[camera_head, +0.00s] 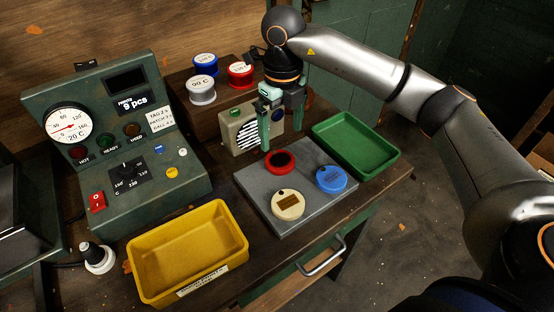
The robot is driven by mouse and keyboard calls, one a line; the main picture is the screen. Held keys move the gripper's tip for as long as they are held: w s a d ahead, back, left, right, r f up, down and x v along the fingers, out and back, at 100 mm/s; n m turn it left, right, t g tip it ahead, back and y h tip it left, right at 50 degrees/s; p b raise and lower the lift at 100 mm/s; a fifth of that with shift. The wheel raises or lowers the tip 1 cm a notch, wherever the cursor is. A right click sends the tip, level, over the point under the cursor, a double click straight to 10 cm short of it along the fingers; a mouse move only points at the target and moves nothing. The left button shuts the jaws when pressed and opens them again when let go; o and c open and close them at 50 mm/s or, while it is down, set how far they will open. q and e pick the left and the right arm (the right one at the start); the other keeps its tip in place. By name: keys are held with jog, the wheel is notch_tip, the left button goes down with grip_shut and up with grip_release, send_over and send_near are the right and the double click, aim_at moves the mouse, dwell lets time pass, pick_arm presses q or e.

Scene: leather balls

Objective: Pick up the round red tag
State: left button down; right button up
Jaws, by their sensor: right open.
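The round red tag (270,168) lies flat on the grey plate (256,186), near its back edge; its middle looks dark. A blue tag (331,179) lies to its right and a cream tag (288,205) in front of it. My right gripper (281,139) is open and empty, pointing down just above and behind the red tag. Its left finger reaches close to the tag's back edge; whether it touches cannot be told. My left gripper is not in view.
A yellow tray (190,250) stands at front left and a green tray (356,145) at right, both empty. A control box (120,140) stands at left. A small speaker box (246,129) and several lidded jars on a wooden block stand behind.

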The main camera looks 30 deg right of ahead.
aim_at(280, 159)
notch_tip(280, 159, down, 8)
jog(key=shift+a+p, duration=0.15)
jog(key=shift+p, duration=0.25)
jog(key=c, duration=1.1)
jog(key=shift+w+r, duration=0.1)
jog(key=shift+r, duration=0.1)
